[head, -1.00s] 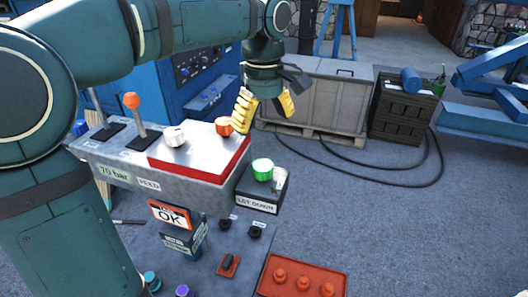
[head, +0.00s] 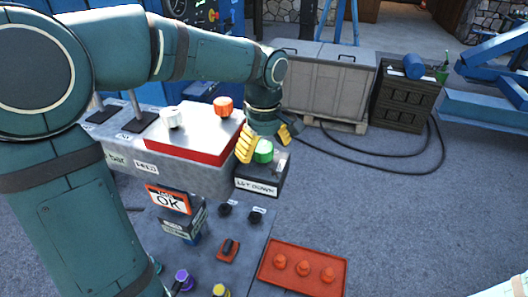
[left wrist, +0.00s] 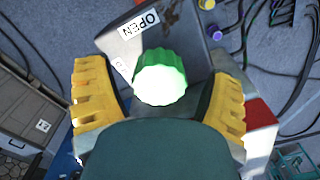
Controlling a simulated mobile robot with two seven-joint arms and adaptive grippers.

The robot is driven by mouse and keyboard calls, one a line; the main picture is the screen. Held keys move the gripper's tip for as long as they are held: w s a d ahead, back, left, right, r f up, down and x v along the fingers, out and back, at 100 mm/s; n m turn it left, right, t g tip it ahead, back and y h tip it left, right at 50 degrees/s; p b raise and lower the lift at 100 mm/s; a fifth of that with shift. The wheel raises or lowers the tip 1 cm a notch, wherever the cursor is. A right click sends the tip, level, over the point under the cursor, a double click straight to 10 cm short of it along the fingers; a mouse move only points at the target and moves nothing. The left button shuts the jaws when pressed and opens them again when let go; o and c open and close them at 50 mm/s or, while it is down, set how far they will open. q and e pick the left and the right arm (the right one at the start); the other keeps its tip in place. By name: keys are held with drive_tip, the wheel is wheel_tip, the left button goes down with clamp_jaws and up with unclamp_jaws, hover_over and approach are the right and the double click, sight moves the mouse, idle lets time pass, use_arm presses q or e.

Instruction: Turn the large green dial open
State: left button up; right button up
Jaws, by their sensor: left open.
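The large green dial (head: 263,151) sits on top of a dark box labelled "LET DOWN" (head: 259,187), at the right end of the grey console. My left gripper (head: 268,145) is open and comes down from above around the dial, one finger on each side. In the left wrist view gaps show between the dial and both fingers. My right gripper does not show.
A white and an orange knob (head: 223,106) stand on the red-edged panel (head: 190,152) just left of the dial.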

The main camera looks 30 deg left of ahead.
use_arm(q)
drive_tip(key=shift+f, duration=0.35)
drive_tip(key=shift+c, duration=0.2)
drive_tip(key=c, duration=1.1)
drive_tip(key=shift+c, duration=0.2)
